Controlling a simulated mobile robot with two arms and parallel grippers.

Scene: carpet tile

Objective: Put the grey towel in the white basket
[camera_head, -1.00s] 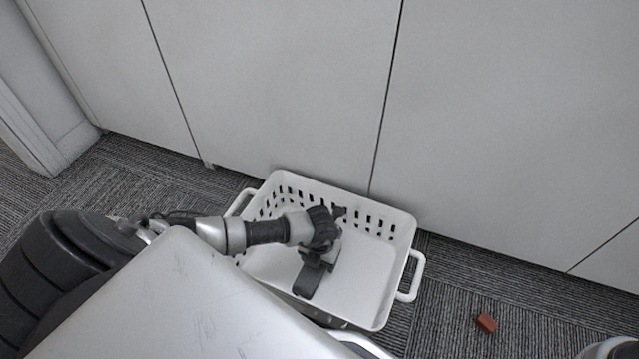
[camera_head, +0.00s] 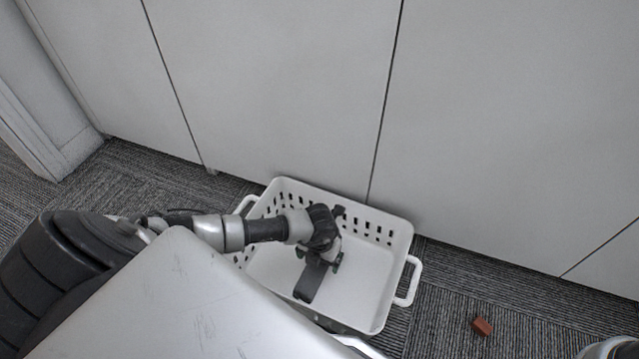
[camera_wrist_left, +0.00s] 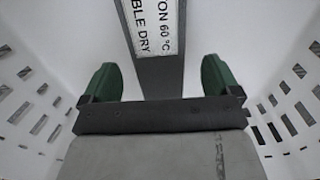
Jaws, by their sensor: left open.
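The white basket (camera_head: 402,262) stands on the carpet against the cabinet fronts. The dark grey towel (camera_head: 309,284) shows as a narrow strip inside it, below my left gripper. In the left wrist view the towel (camera_wrist_left: 160,80) runs away from the gripper over the white basket floor, with a white printed care label on it. My left gripper (camera_head: 320,260) is inside the basket and open. Its two green fingers (camera_wrist_left: 158,82) stand wide apart, one on each side of the towel, with clear gaps. My right gripper is not in view.
White cabinet fronts (camera_head: 270,90) rise directly behind the basket. A small red-brown block (camera_head: 482,326) lies on the carpet at the right. The basket's slotted walls (camera_wrist_left: 35,105) stand on both sides of the gripper. The carpet right of the basket is mostly clear.

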